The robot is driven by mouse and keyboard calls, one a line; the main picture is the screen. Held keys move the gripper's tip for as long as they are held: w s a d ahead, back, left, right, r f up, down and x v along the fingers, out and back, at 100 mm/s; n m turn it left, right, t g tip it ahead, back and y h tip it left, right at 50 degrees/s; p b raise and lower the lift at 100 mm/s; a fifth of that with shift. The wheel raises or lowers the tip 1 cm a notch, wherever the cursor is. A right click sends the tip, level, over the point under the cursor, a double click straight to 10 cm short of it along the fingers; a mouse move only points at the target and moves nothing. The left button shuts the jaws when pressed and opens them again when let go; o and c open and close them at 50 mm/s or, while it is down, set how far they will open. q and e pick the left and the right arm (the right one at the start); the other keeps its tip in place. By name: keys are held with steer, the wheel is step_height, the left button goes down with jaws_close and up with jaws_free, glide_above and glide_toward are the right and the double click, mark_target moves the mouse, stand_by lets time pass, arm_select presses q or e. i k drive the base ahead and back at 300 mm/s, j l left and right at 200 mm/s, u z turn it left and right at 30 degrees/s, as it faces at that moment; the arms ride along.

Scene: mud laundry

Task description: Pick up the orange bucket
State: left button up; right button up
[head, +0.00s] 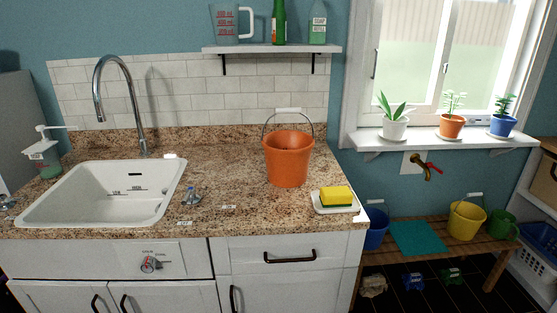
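The orange bucket (288,160) stands upright on the granite counter, right of the sink. Its wire handle with a white grip (288,110) is raised above the rim. Neither of my grippers shows in the head view.
A dish with a yellow-green sponge (336,196) sits right of the bucket near the counter's front edge. The white sink (100,194) and tall faucet (120,100) are left. A shelf (272,49) hangs behind. Right are potted plants on the sill and a wooden bench (440,235) with other buckets.

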mark_target(288, 153)
steer(key=i+j+u, duration=0.5)
steer(key=i+j, duration=0.9)
steer(key=z, duration=1.7)
steer(key=u, duration=1.25)
